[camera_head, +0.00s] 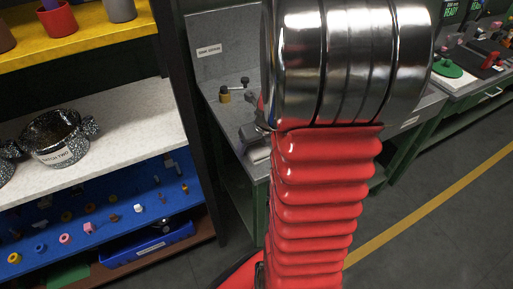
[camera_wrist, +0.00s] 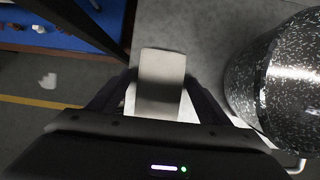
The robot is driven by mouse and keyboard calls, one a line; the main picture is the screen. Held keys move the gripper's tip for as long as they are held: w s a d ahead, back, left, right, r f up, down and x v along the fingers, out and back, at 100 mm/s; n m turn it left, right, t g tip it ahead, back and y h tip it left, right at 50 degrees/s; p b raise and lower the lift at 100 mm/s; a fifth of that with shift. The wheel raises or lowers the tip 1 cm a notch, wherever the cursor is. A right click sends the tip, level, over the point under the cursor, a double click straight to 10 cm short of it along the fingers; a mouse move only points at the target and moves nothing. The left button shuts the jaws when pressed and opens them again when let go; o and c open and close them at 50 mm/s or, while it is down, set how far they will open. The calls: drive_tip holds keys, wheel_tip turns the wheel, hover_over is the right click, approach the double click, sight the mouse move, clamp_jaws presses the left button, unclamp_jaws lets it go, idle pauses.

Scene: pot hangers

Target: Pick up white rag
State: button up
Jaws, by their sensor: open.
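In the wrist view, my gripper (camera_wrist: 160,76) is open, its dark fingers to either side of a pale grey-white rectangular piece (camera_wrist: 162,70). I cannot tell whether this is the rag or whether the fingers touch it. A small, irregular white patch (camera_wrist: 47,81) lies on the dark floor at the left; it may be a cloth, but it is too small to tell. In the head view, my red ribbed arm and its shiny metal section cover the middle and hide most of the bench. No rag shows clearly there.
A black-and-white speckled pot (camera_wrist: 285,85) stands close on the right of my gripper. In the head view, a speckled pot (camera_head: 52,138) sits on the left shelf, above a blue pegged shelf (camera_head: 120,195). A bench (camera_head: 222,95) lies behind my arm. Floor at right is clear.

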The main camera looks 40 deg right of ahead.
drive_tip(key=shift+f, duration=0.1)
drive_tip(key=c, duration=1.1)
wheel_tip(320, 180, up, 10)
drive_tip(key=shift+r, duration=0.15)
idle(0.6)
drive_tip(key=o, duration=0.4)
drive_tip(key=c, duration=0.6)
